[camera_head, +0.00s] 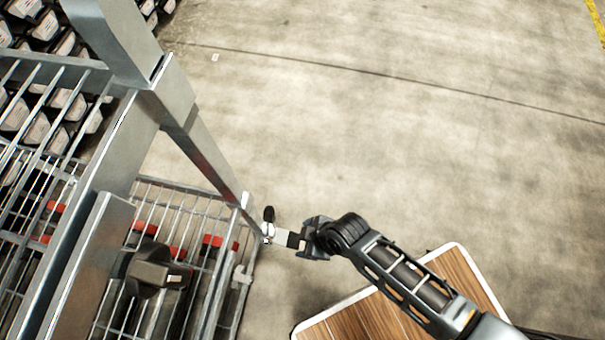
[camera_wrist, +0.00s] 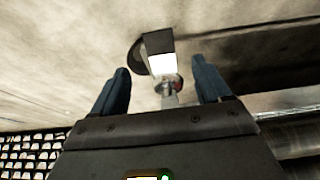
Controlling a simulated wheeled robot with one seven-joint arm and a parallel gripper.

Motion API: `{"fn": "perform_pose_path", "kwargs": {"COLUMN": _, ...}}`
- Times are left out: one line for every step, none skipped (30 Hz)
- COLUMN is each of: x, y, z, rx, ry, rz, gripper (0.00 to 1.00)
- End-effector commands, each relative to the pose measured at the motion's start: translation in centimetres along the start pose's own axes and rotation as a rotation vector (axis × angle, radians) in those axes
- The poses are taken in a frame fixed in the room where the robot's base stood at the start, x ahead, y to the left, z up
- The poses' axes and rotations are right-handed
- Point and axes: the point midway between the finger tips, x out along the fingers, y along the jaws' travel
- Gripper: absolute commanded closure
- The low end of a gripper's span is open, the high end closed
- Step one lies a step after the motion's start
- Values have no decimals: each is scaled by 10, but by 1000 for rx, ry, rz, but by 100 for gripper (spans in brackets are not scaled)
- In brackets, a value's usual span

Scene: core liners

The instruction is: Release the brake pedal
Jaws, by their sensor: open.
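The brake pedal (camera_head: 285,237) is a small pale plate sticking out from the caster at the lower end of the cart's metal post. In the wrist view the pedal (camera_wrist: 160,62) has a bright white face and a dark grey side. My gripper (camera_head: 303,239) is just right of the pedal in the head view. In the wrist view my gripper (camera_wrist: 163,78) is open, its two dark fingers apart, with the pedal lined up between them. I cannot tell whether either finger touches it. The dark caster wheel (camera_wrist: 138,52) is partly hidden behind the pedal.
The metal cart (camera_head: 85,215) with wire baskets fills the left side, its post (camera_head: 200,145) sloping down toward the caster. A wood-topped surface (camera_head: 365,318) with a white rim lies below my arm. Racked dark items (camera_head: 40,125) stand at upper left. The concrete floor (camera_head: 400,130) is clear.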

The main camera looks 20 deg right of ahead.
Motion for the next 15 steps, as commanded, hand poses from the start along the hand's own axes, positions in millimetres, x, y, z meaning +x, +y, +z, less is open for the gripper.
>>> {"fn": "perform_pose_path", "kwargs": {"x": 6, "y": 0, "z": 0, "rx": -8, "ry": -5, "rz": -8, "gripper": 23}}
{"fn": "perform_pose_path", "kwargs": {"x": 8, "y": 0, "z": 0, "rx": -10, "ry": -7, "rz": -10, "gripper": 23}}
{"fn": "perform_pose_path", "kwargs": {"x": 11, "y": 0, "z": -1, "rx": -12, "ry": -8, "rz": -12, "gripper": 23}}
{"fn": "perform_pose_path", "kwargs": {"x": 14, "y": 0, "z": -1, "rx": -12, "ry": -8, "rz": -12, "gripper": 23}}
{"fn": "perform_pose_path", "kwargs": {"x": 17, "y": 0, "z": -1, "rx": -12, "ry": -8, "rz": -12, "gripper": 23}}
{"fn": "perform_pose_path", "kwargs": {"x": 22, "y": -1, "z": 0, "rx": -11, "ry": -9, "rz": -12, "gripper": 23}}
{"fn": "perform_pose_path", "kwargs": {"x": 27, "y": -1, "z": 0, "rx": -11, "ry": -9, "rz": -12, "gripper": 23}}
{"fn": "perform_pose_path", "kwargs": {"x": 32, "y": -1, "z": 0, "rx": -11, "ry": -8, "rz": -12, "gripper": 23}}
{"fn": "perform_pose_path", "kwargs": {"x": 39, "y": -1, "z": 0, "rx": -11, "ry": -8, "rz": -11, "gripper": 23}}
{"fn": "perform_pose_path", "kwargs": {"x": 44, "y": 0, "z": 0, "rx": -11, "ry": -7, "rz": -11, "gripper": 23}}
{"fn": "perform_pose_path", "kwargs": {"x": 48, "y": -1, "z": 0, "rx": -10, "ry": -8, "rz": -11, "gripper": 23}}
{"fn": "perform_pose_path", "kwargs": {"x": 54, "y": -1, "z": 1, "rx": -10, "ry": -8, "rz": -11, "gripper": 23}}
{"fn": "perform_pose_path", "kwargs": {"x": 59, "y": -1, "z": 1, "rx": -10, "ry": -8, "rz": -11, "gripper": 23}}
{"fn": "perform_pose_path", "kwargs": {"x": 63, "y": -1, "z": 1, "rx": -10, "ry": -8, "rz": -10, "gripper": 23}}
{"fn": "perform_pose_path", "kwargs": {"x": 68, "y": 0, "z": 0, "rx": -10, "ry": -7, "rz": -10, "gripper": 23}}
